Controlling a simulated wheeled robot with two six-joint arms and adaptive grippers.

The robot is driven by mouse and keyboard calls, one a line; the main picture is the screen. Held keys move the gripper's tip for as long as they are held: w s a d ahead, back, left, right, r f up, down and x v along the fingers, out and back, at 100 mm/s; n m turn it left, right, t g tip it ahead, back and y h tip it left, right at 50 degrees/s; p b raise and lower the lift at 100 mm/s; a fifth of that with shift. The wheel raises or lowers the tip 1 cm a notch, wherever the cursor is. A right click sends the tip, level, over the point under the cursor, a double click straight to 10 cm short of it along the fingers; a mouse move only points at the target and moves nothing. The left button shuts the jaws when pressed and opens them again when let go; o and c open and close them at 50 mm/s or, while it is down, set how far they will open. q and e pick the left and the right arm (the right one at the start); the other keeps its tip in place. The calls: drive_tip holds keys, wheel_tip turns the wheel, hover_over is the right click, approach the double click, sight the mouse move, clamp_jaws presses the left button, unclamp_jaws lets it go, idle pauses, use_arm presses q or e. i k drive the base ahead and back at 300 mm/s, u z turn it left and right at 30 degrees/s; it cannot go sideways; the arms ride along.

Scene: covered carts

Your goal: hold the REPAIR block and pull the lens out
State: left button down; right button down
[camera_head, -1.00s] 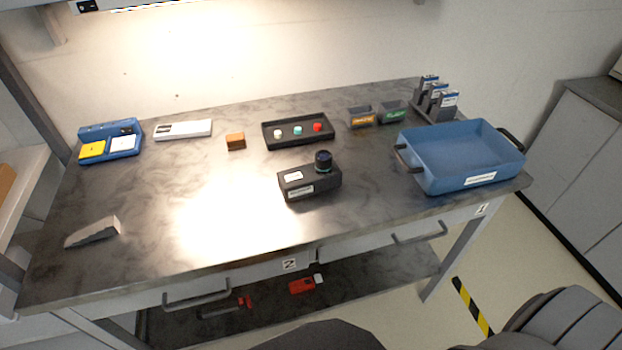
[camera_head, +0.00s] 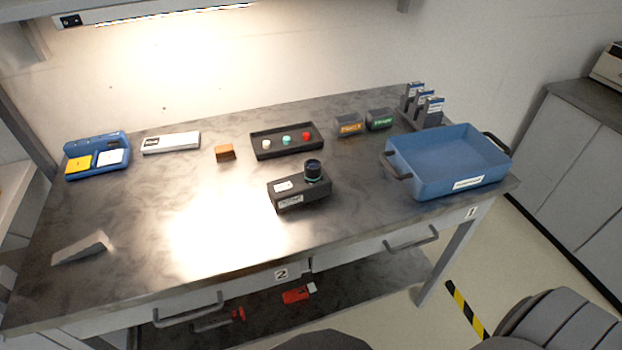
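A dark block (camera_head: 291,198) with white labels sits on the dark table (camera_head: 120,215), right of its middle. Its label text is too small to read. A dark round lens (camera_head: 313,168) with a teal ring at its base stands upright at the block's right end. Neither of my grippers shows in the head view, and nothing touches the block or the lens.
A blue bin (camera_head: 430,182) stands at the table's right end. A black tray (camera_head: 258,153) with small coloured pieces lies behind the block. An orange-brown block (camera_head: 225,152), white device (camera_head: 171,142) and blue case (camera_head: 98,172) stand left. Table space in front is clear.

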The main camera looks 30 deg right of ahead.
sight(312, 167)
drive_tip(key=z, duration=1.45)
drive_tip(key=k, duration=0.35)
drive_tip(key=u, duration=0.25)
